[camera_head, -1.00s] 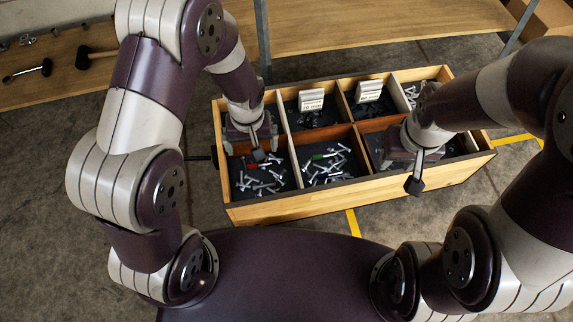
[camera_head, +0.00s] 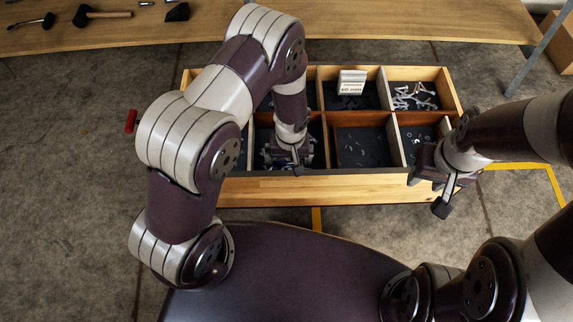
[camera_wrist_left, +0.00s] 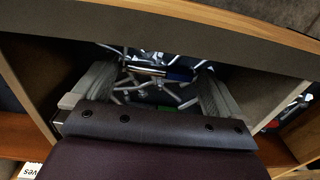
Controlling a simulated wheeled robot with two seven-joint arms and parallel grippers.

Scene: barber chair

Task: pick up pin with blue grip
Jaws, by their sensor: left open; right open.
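The pin with the blue grip (camera_wrist_left: 180,73) lies among several grey pins in the left wrist view, between the two fingers of my left gripper (camera_wrist_left: 158,74). I cannot tell whether the fingers touch it. A green-gripped pin (camera_wrist_left: 166,107) is partly hidden closer to the wrist. In the head view my left gripper (camera_head: 297,167) reaches down into a front compartment of the wooden box (camera_head: 270,190), and its arm hides much of that compartment. It is open. My right gripper (camera_head: 447,193) is open and empty at the box's front right corner.
Compartment walls (camera_head: 328,142) stand close around my left gripper. Neighbouring compartments hold small metal parts, grey pieces (camera_head: 412,96) and a white box (camera_head: 351,82). A table (camera_head: 350,24) with mallets stands behind. A red-ended object (camera_head: 131,121) shows left of the box.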

